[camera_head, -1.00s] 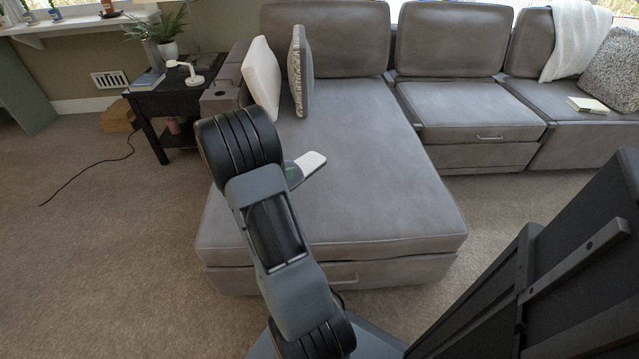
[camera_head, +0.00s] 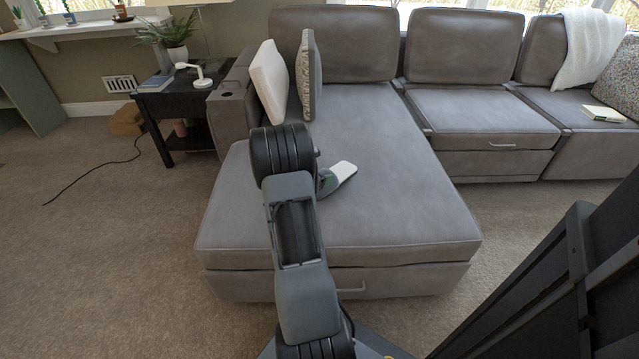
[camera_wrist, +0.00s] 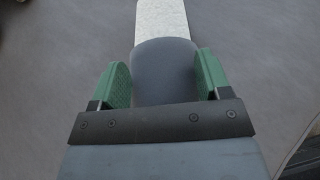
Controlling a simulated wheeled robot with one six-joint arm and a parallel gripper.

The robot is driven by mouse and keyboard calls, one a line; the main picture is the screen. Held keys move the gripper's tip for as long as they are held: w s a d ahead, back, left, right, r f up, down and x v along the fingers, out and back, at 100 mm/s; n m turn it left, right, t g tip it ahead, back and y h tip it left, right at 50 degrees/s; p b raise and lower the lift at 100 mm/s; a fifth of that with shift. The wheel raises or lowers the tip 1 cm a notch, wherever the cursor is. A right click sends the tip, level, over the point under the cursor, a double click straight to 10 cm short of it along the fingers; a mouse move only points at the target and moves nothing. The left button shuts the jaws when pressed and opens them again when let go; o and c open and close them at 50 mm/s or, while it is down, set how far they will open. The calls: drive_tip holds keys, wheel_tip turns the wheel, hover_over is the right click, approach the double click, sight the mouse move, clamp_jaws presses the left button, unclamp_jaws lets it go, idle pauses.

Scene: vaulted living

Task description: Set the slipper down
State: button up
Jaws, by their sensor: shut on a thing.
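The slipper has a dark grey toe and a pale insole, and its pale end (camera_head: 343,170) shows in the head view just right of my arm. In the wrist view the slipper's grey part (camera_wrist: 165,72) sits between the two green fingers of my gripper (camera_wrist: 165,80), with the pale part reaching away from me. My gripper is shut on the slipper. In the head view my gripper is mostly hidden behind my arm. The slipper is over the grey chaise seat (camera_head: 400,205); I cannot tell whether it touches the seat.
A white cushion (camera_head: 268,80) and a patterned cushion (camera_head: 307,75) stand at the chaise's left back. A black side table (camera_head: 165,105) with a plant and a white lamp is at left. A book (camera_head: 602,113) lies on the far right seat. The chaise's front half is clear.

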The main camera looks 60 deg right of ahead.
drive_tip(key=shift+f+b, duration=0.45)
drive_tip(key=shift+f, duration=0.85)
drive_tip(key=shift+a, duration=0.1)
drive_tip(key=o, duration=1.2)
drive_tip(key=shift+o, duration=0.2)
